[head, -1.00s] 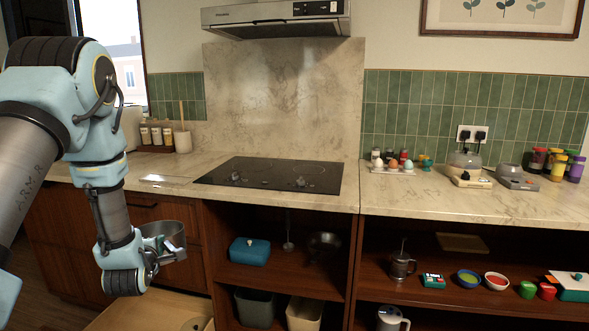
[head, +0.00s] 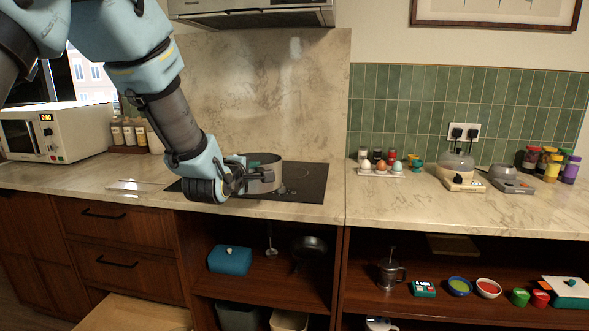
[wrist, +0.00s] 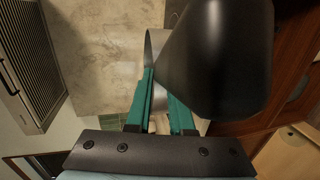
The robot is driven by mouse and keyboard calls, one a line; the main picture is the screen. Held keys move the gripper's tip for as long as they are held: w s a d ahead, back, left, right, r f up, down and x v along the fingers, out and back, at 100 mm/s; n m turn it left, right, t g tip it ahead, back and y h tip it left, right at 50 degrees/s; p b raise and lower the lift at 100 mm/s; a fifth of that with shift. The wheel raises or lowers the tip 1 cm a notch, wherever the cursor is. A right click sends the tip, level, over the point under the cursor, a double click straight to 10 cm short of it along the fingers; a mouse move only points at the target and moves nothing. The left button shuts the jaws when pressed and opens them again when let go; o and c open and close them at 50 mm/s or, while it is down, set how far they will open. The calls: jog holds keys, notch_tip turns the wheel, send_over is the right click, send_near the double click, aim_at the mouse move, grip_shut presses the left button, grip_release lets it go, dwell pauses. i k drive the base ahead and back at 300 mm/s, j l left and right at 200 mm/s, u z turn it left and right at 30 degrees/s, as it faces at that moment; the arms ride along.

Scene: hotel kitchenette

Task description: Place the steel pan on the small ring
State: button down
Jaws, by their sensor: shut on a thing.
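The steel pan (head: 264,170) is a round metal pan, held over the black hob (head: 303,186). I cannot tell whether its base touches the glass. My gripper (head: 243,176) is shut on the pan's left side in the head view.
A range hood (head: 255,10) hangs above the hob. A microwave (head: 55,132) and jars stand at the left. An egg tray (head: 382,170) and a small appliance (head: 460,172) stand on the right counter. An open drawer (head: 135,314) is below left. The counter left of the hob is mostly clear.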

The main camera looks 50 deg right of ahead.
aim_at(296, 179)
jog(key=i+l, duration=0.15)
jog(key=l, duration=0.2)
jog(key=i+l, duration=0.1)
jog(key=l, duration=0.3)
jog(key=i+l, duration=0.15)
jog(key=l, duration=0.2)
jog(key=i+l, duration=0.15)
jog(key=l, duration=0.2)
